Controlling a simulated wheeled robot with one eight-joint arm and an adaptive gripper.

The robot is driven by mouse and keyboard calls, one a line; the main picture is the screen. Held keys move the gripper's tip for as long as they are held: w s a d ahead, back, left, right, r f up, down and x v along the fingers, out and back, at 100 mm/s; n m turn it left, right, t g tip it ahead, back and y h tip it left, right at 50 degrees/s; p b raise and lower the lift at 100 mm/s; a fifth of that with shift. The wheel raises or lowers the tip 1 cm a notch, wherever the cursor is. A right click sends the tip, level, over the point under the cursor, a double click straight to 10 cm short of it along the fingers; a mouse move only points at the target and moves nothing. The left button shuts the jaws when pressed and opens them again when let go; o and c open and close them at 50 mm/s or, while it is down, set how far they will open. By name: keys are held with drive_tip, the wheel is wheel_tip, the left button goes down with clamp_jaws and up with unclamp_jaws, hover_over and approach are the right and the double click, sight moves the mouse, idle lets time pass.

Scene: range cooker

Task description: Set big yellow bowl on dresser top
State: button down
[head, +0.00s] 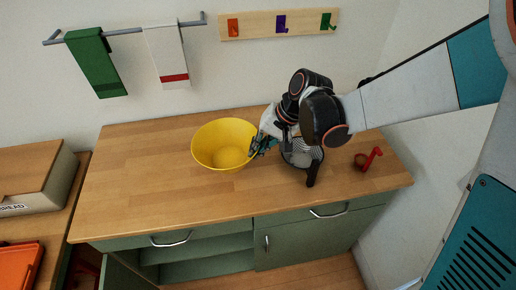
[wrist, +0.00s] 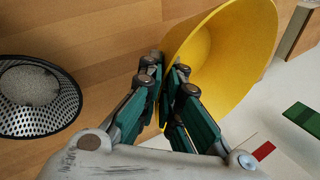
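The big yellow bowl (head: 222,145) is over the wooden dresser top (head: 130,205), left of its middle, with its opening up. I cannot tell whether its base touches the wood. My gripper (head: 257,148) is at the bowl's right rim. In the wrist view, the fingers of my gripper (wrist: 168,72) are close together on either side of the wall of the bowl (wrist: 232,55), with yellow showing between them. The gripper looks shut on the rim. The fingertips are partly hidden by the bowl.
A mesh strainer (head: 300,155) with a dark handle lies just right of the bowl, below my arm. A red-handled object (head: 370,160) stands farther right. A bread box (head: 35,180) and an orange item (head: 20,265) are at left. The dresser top's left part is clear.

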wheel_tip(320, 180, down, 7)
drive_tip(key=shift+r+b, duration=0.1)
drive_tip(key=shift+b, duration=0.8)
drive_tip(key=c, duration=1.8)
unclamp_jaws()
drive_tip(key=shift+r, duration=0.1)
drive_tip(key=p+v, duration=0.3)
drive_tip(key=v, duration=0.9)
drive_tip(key=s+d+r+t+h, duration=0.2)
drive_tip(key=s+d+r+t, duration=0.1)
drive_tip(key=s+d+r, duration=0.2)
drive_tip(key=s+d+r+n+t+h, duration=0.1)
drive_tip(key=s+d+r+t+h, duration=0.2)
drive_tip(key=s+d, duration=0.6)
drive_tip(key=d+r, duration=0.2)
drive_tip(key=d, duration=0.1)
drive_tip(key=shift+r+h, duration=0.15)
drive_tip(key=shift+h, duration=0.15)
